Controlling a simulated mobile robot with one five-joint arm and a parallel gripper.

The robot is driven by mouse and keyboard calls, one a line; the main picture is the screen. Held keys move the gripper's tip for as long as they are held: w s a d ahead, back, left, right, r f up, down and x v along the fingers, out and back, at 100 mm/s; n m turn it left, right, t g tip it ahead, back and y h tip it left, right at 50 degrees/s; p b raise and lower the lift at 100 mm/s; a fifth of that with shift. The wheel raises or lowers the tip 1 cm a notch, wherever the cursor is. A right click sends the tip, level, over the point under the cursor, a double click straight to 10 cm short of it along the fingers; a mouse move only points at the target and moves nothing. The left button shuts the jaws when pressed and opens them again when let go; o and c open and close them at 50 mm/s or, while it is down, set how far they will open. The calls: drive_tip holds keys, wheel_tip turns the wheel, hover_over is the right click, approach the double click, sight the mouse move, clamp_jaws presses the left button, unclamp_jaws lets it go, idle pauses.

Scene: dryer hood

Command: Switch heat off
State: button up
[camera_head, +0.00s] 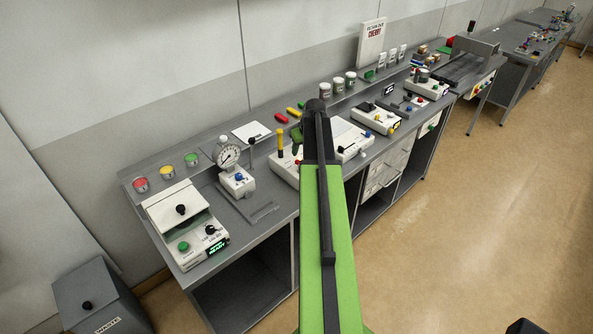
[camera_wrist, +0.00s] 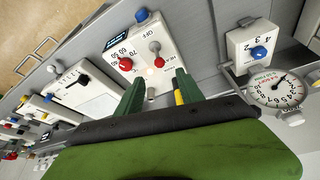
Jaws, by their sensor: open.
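A white control unit (camera_wrist: 140,45) lies ahead of my gripper in the wrist view. It bears the words OFF and HEAT and a scale with 50, 60 and 70. A red knob (camera_wrist: 125,64) sits by the scale, and a red-tipped lever (camera_wrist: 157,60) stands near the word HEAT. A blue knob (camera_wrist: 141,14) is at its far end. The lever's exact setting is unclear. My gripper (camera_wrist: 158,88) is open, its green fingers apart and short of the lever, with no object held. In the head view my arm partly hides the white unit (camera_head: 285,171).
A dial gauge (camera_wrist: 278,88) with a blue-knobbed base (camera_wrist: 250,48) stands close on the right in the wrist view. A yellow-topped post (camera_head: 281,140) stands by the unit. More devices, including a white box (camera_head: 352,139), line the bench.

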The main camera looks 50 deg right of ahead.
sight(298, 161)
drive_tip(key=b+x, duration=0.9)
drive_tip(key=x, duration=0.3)
drive_tip(key=shift+d+f+b, duration=0.1)
drive_tip(key=shift+b, duration=0.2)
